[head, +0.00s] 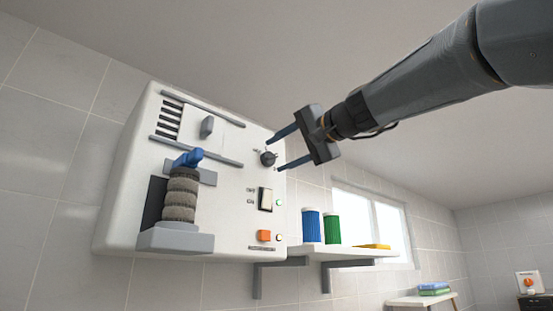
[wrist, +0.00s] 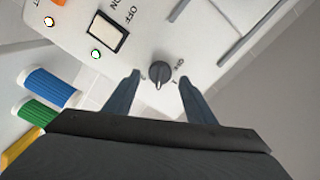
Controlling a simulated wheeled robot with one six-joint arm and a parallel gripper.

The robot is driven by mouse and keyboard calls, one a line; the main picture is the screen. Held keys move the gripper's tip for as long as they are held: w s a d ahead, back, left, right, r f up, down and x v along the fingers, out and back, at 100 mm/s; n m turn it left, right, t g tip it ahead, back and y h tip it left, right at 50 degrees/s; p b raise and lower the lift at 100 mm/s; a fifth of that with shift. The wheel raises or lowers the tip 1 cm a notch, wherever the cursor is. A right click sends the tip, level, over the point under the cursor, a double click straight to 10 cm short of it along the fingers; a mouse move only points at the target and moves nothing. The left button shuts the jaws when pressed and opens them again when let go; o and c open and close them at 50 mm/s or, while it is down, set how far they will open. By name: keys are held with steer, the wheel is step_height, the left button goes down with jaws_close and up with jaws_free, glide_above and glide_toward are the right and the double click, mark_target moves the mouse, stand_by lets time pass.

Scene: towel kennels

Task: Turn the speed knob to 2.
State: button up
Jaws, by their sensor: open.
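The speed knob (head: 268,158) is a small dark round dial on the front of a white wall-mounted machine (head: 225,190). In the wrist view the knob (wrist: 159,71) shows a pale pointer line toward the bottom of the picture. Small printed marks surround it, too small to read surely; part of the scale is near the fingers. My gripper (head: 274,156) is open in front of the panel. In the wrist view its two blue fingers (wrist: 160,78) stand on either side of the knob, with gaps, not closed on it.
The panel also carries an ON/OFF rocker switch (head: 265,199), an orange button (head: 264,236), a grey slider (head: 207,127) and a brush roller (head: 181,195) with a blue handle (head: 188,158). A shelf (head: 340,253) at lower right holds a blue roll (head: 311,225) and a green roll (head: 332,229).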

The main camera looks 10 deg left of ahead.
steer(key=b+v, duration=0.1)
steer(key=v, duration=0.4)
steer(key=shift+s+d+b, duration=0.2)
steer(key=shift+d+b, duration=0.05)
steer(key=shift+b, duration=0.1)
